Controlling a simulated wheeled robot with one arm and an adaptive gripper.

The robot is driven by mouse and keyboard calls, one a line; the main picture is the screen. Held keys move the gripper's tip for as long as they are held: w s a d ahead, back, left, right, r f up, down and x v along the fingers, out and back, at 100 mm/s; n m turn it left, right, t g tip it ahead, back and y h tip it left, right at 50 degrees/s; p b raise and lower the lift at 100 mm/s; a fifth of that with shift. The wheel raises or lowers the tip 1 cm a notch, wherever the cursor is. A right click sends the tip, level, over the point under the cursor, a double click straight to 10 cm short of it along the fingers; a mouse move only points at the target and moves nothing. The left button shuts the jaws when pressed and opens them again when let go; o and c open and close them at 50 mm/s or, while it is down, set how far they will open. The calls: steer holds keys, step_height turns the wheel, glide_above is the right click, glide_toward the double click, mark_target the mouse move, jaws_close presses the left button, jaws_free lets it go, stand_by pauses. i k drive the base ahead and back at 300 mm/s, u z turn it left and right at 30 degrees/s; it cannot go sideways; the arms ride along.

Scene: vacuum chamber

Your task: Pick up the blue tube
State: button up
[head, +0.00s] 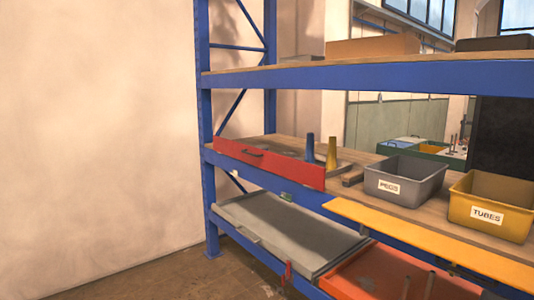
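A blue tube (310,147) stands upright on the wooden middle shelf, behind the right end of a red drawer-like panel with a handle. The panel hides its lower part. A yellow tube (332,153) stands just to its right, close beside it. My gripper is not in view.
The red panel (268,163) fronts the left of the middle shelf (408,204). To the right are a grey bin (403,182) labelled PEGS and a yellow bin (491,205) labelled TUBES. A blue upper beam (360,78) crosses above. The floor at lower left is clear.

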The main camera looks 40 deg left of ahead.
mark_target(309, 156)
steer(key=u, duration=1.7)
steer(key=i, duration=1.35)
steer(key=u, duration=0.3)
steer(key=i, duration=1.65)
steer(key=z, duration=0.6)
